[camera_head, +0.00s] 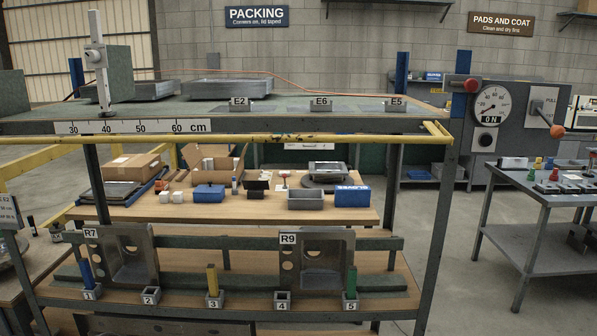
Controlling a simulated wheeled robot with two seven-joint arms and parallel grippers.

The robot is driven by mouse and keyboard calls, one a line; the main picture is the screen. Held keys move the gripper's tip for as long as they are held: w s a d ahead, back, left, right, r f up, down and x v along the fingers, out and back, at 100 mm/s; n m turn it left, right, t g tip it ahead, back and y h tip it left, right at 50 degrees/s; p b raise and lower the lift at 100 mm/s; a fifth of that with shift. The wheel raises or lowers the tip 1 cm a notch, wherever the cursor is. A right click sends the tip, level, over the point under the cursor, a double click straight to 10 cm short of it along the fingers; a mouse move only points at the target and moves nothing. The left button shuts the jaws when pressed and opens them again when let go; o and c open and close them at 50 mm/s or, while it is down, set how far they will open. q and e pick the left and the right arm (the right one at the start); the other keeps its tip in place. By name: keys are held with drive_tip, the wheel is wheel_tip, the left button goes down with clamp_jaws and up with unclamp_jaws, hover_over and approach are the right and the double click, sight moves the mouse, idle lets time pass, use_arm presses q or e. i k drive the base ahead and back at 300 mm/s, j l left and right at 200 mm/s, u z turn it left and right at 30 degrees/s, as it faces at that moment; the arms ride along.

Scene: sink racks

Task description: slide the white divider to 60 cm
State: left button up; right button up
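The white divider (102,82) is an upright white post with a block-like clamp near its top. It stands at the front edge of the upper shelf (250,118), toward the left. Its foot is at about the 40 mark of the white cm scale (133,126) on the shelf's front edge. A grey-green panel (122,73) stands just behind the post. Neither of my grippers shows in the head view.
Flat grey trays (225,88) lie on the shelf to the right of the divider, behind the scale. A yellow rail (250,139) runs below the shelf edge. Sinks (318,262) stand in the lower rack. A gauge panel (491,106) is at right.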

sight(114, 71)
drive_tip(key=j+z, duration=0.2)
drive_tip(key=j, duration=0.4)
drive_tip(key=j+z, duration=0.2)
drive_tip(key=j, duration=0.35)
drive_tip(key=k+j+z, duration=0.2)
drive_tip(key=j, duration=0.35)
